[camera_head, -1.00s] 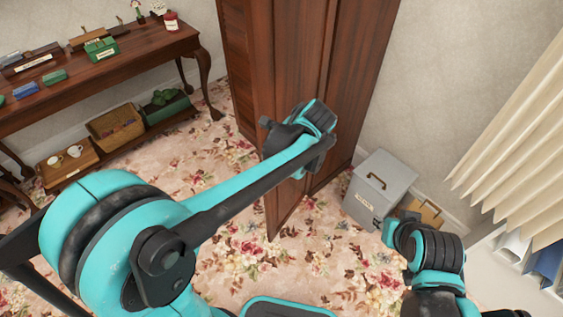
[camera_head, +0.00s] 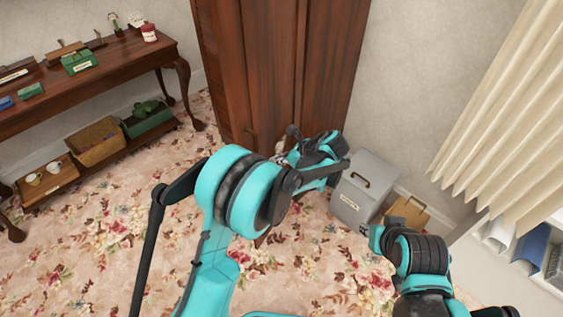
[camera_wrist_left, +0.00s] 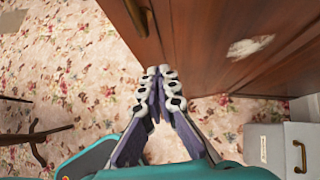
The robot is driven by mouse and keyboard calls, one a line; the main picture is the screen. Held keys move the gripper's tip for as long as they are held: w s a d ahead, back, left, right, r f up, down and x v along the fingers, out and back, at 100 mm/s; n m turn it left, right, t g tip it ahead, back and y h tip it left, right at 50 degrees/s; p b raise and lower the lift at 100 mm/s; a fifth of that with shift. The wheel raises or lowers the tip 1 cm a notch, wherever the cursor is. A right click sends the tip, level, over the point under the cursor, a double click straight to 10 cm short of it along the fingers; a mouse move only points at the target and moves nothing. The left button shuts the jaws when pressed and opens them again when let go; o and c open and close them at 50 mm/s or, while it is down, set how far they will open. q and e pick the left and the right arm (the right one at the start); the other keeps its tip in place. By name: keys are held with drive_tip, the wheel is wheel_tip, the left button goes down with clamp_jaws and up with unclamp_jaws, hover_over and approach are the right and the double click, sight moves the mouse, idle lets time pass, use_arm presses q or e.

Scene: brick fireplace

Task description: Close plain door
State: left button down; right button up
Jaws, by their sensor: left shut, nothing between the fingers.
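The dark wooden wardrobe (camera_head: 255,60) stands at the upper middle of the head view; my left arm hides its lower front. In the left wrist view a wooden door (camera_wrist_left: 125,20) with a metal handle (camera_wrist_left: 137,16) shows at the top, beside another wooden panel (camera_wrist_left: 215,60) with a pale patch. The door seems to stand a little out from the wardrobe; how far, I cannot tell. My left gripper (camera_wrist_left: 160,72) is shut and empty, its fingertips close to the wood by the door's edge. Contact is unclear.
A grey box (camera_head: 362,190) and a tan box (camera_head: 408,210) stand right of the wardrobe. A wooden side table (camera_head: 100,82) with small items is at left. Pleated curtains (camera_head: 500,120) hang at right. The floral carpet (camera_head: 110,220) is clear in front.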

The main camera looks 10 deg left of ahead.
use_arm(q)
drive_tip(key=w+a+f+b, duration=0.2)
drive_tip(key=a, duration=0.4)
drive_tip(key=shift+w+a+f+b, duration=0.2)
drive_tip(key=shift+w+f+b, duration=0.15)
drive_tip(key=shift+w+f, duration=0.05)
